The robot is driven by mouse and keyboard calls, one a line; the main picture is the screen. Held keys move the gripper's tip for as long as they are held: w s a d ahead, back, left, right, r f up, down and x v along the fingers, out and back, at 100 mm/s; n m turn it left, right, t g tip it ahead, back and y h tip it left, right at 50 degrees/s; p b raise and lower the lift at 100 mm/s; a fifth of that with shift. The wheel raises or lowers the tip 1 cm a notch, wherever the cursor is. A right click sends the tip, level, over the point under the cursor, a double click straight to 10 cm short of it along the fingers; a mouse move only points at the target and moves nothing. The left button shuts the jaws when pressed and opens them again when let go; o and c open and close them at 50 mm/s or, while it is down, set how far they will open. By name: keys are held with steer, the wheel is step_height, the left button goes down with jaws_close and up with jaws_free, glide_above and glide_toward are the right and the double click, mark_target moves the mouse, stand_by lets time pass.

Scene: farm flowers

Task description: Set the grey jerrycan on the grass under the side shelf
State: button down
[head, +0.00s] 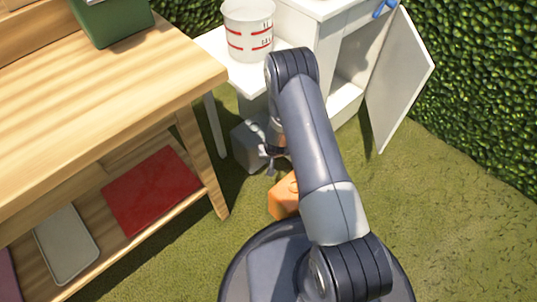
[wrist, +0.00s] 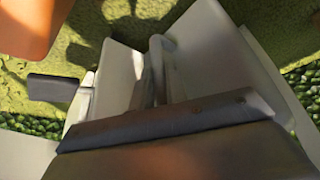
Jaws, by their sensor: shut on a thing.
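The grey jerrycan (head: 246,150) is in the head view, below the front edge of the white side shelf (head: 217,47), close to the grass. I cannot tell whether its base touches the grass. My gripper (head: 271,155) is at its right side and is shut on it; my arm hides part of the grip. In the wrist view the pale grey jerrycan (wrist: 193,55) fills the middle, with its handle bar showing, close to a dark gripper part. The side shelf carries a white bucket with red marks (head: 248,32).
An orange object (head: 284,196) is on the grass right beside my arm, and it shows in the wrist view (wrist: 28,22). A wooden bench (head: 120,75) stands left, with a red tray (head: 150,190) on its lower shelf. A white cabinet door (head: 398,80) hangs open at right. Grass is clear at right.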

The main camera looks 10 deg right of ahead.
step_height(320, 180, down, 7)
steer(key=b, duration=0.3)
steer(key=shift+w+f, duration=0.1)
steer(key=shift+w, duration=0.05)
steer(key=c, duration=1.4)
jaws_free()
steer(key=p+v, duration=0.4)
steer(key=v, duration=0.8)
